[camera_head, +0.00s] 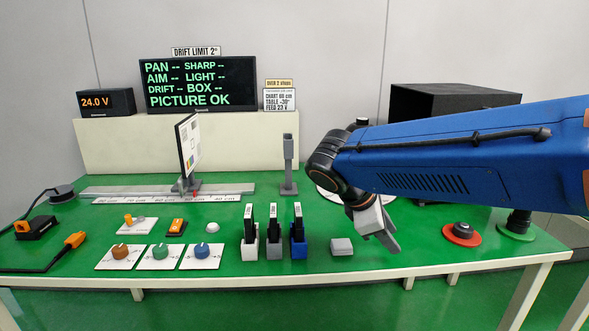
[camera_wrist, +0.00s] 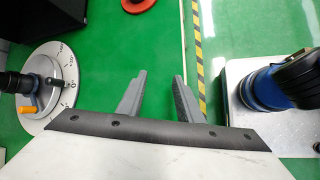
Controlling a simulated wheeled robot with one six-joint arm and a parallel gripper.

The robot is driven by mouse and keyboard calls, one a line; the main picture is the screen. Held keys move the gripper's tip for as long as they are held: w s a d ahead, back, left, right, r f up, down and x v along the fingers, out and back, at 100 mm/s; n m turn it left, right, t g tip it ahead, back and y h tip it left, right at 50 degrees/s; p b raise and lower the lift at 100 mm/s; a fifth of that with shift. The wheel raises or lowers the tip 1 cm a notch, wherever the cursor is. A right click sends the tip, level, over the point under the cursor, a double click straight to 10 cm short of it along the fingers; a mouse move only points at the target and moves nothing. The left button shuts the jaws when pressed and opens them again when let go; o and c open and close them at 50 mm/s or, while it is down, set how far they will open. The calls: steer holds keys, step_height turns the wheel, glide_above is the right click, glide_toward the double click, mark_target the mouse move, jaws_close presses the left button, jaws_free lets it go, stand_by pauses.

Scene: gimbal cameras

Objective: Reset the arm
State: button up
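My blue arm (camera_head: 470,160) reaches in from the right of the head view, with its black wrist bent downward. My gripper (camera_head: 392,240) hangs over the right half of the green table (camera_head: 330,215), near the front edge and right of a small grey block (camera_head: 341,246). In the wrist view my gripper (camera_wrist: 161,76) shows two grey fingers spread apart, with nothing between them. Green table surface shows beyond the fingers. The arm partly hides the dial plate (camera_wrist: 62,62), which carries a black device with an orange knob.
Three upright holders (camera_head: 274,246), several knobs (camera_head: 160,256) and a chart board (camera_head: 187,145) stand left of my gripper. A red disc (camera_head: 461,236) and a green-based post (camera_head: 516,226) stand right. A black box (camera_head: 445,98) is behind my arm. Striped floor tape (camera_wrist: 198,60) runs beyond the table edge.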

steer(key=s+d+f+m+t+y, duration=0.1)
steer(key=s+d+f+m+y, duration=0.1)
steer(key=s+m, duration=0.5)
steer(key=s+d+f+m+t+y, duration=0.1)
steer(key=s+d+f+m+y, duration=0.1)
steer(key=s+f+m+y, duration=0.3)
steer(key=shift+s+f+m, duration=1.05)
steer(key=shift+s+m, duration=0.55)
steer(key=shift+s, duration=0.55)
